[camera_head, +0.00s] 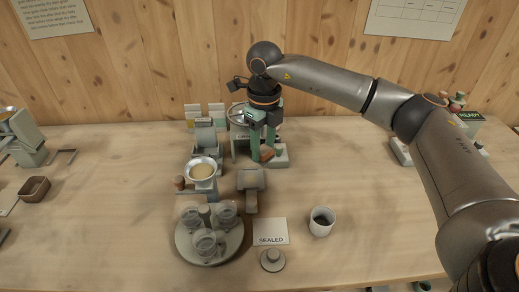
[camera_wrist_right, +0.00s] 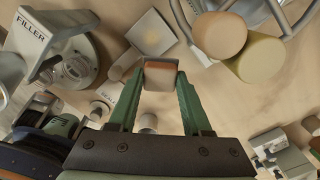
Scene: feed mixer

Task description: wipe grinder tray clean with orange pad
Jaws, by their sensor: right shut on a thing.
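My right gripper (camera_head: 262,133) reaches down from above at the back middle of the table, its green fingers shut on the orange pad (camera_head: 267,153). In the right wrist view the pad (camera_wrist_right: 160,74) sits between the fingertips, with an orange-brown edge and a paler face. Below the pad in the head view is a pale grey flat piece (camera_head: 281,158), which looks like the grinder tray. The fingers and pad hide part of it. I cannot tell whether the pad touches it. My left gripper is not in view.
A funnel machine (camera_head: 202,170) stands left of the gripper, with a round carousel of glass jars (camera_head: 209,245) in front. A grey plate on a stand (camera_head: 251,179) is close in front. A white cup (camera_head: 321,221) and a "SEALED" card (camera_head: 270,232) stand nearer; table right of them is clear.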

